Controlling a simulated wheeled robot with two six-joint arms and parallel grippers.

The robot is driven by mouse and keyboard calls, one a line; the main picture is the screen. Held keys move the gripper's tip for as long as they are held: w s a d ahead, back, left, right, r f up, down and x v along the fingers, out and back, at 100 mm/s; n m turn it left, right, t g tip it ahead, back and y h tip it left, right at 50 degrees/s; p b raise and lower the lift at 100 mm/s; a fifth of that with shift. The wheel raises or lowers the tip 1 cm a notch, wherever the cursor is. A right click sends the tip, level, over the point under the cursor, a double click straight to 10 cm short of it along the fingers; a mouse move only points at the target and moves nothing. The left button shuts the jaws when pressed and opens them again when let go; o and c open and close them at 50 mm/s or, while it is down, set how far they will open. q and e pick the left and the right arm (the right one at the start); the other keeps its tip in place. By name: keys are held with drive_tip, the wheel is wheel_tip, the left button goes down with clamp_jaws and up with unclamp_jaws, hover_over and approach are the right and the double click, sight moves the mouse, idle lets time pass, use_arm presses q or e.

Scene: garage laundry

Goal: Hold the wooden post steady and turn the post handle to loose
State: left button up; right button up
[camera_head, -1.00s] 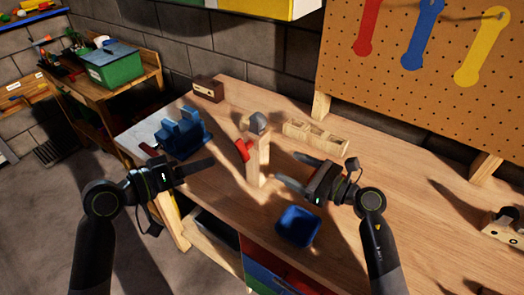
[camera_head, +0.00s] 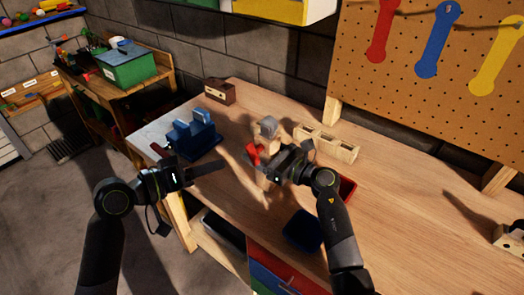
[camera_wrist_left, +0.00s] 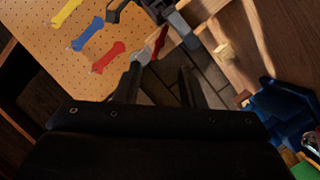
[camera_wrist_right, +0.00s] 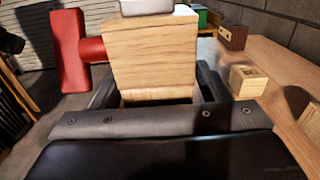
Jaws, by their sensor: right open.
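The wooden post (camera_head: 262,181) stands upright on the workbench with a grey cap (camera_head: 268,127) on top. Its red post handle (camera_head: 253,154) sticks out on the left side. In the right wrist view the post (camera_wrist_right: 155,55) stands between my right gripper's fingers, with the red handle (camera_wrist_right: 70,62) to its left. My right gripper (camera_head: 272,168) is open around the post; contact cannot be told. My left gripper (camera_head: 222,165) is open and empty, left of the handle and apart from it. In the left wrist view the red handle (camera_wrist_left: 159,43) shows beyond its parted fingers.
A blue vise (camera_head: 192,136) sits at the bench's left end, near my left gripper. A wooden compartment tray (camera_head: 327,143) and a brown box (camera_head: 219,91) stand behind. A blue bin (camera_head: 303,232) and a red bin (camera_head: 348,187) are beside my right arm. The bench's right side is mostly clear.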

sight(251, 156)
drive_tip(key=shift+c, duration=0.4)
use_arm(q)
drive_tip(key=shift+c, duration=0.2)
use_arm(e)
drive_tip(key=c, duration=1.2)
use_arm(q)
drive_tip(key=shift+c, duration=0.5)
drive_tip(key=w+d, duration=0.2)
drive_tip(key=d, duration=0.1)
drive_tip(key=w+d+f+m+y, duration=0.1)
drive_tip(key=w+d, duration=0.2)
drive_tip(key=w+d+f+m+y, duration=0.1)
drive_tip(key=w+d, duration=0.1)
drive_tip(key=d, duration=0.1)
drive_tip(key=shift+w, duration=0.2)
clamp_jaws()
